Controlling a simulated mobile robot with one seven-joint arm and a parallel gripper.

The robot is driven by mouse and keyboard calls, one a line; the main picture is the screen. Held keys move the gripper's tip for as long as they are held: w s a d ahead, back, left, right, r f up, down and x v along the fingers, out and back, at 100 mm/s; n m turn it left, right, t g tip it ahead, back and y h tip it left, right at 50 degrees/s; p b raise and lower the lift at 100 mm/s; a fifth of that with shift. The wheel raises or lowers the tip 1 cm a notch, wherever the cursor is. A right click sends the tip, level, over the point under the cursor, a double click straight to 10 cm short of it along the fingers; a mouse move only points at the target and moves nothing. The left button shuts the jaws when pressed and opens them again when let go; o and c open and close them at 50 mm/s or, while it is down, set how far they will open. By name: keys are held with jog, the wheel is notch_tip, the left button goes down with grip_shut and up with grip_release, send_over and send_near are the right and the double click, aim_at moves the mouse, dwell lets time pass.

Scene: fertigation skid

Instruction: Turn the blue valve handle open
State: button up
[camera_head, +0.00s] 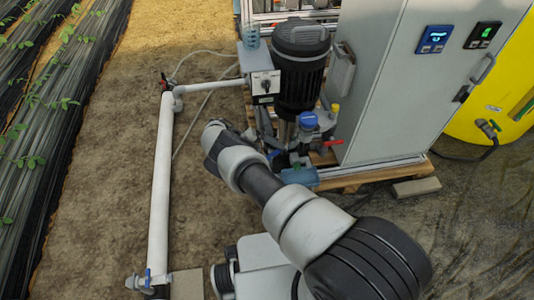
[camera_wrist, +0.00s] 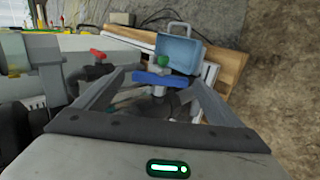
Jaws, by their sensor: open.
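The blue valve handle (camera_wrist: 158,78) is a flat bar lying crosswise in the middle of the wrist view, on a grey valve body. A small blue piece (camera_head: 275,154) beside the pump in the head view looks like the same handle, mostly hidden by my arm. My gripper (camera_wrist: 163,76) is open, with one finger on each side of the blue handle. The fingertips are close to its two ends; I cannot tell whether they touch it. In the head view my gripper is hard to make out among the fittings.
A red handle (camera_wrist: 97,54) is left of the blue one; it also shows in the head view (camera_head: 333,143). A light blue box (camera_wrist: 179,52) stands just beyond the valve. A black pump (camera_head: 300,70) and grey cabinet (camera_head: 390,90) rise behind. A white pipe (camera_head: 161,190) runs left.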

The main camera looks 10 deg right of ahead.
jog(key=v, duration=1.7)
jog(key=shift+r+p, duration=0.2)
jog(key=shift+p, duration=0.2)
jog(key=shift+a, duration=0.1)
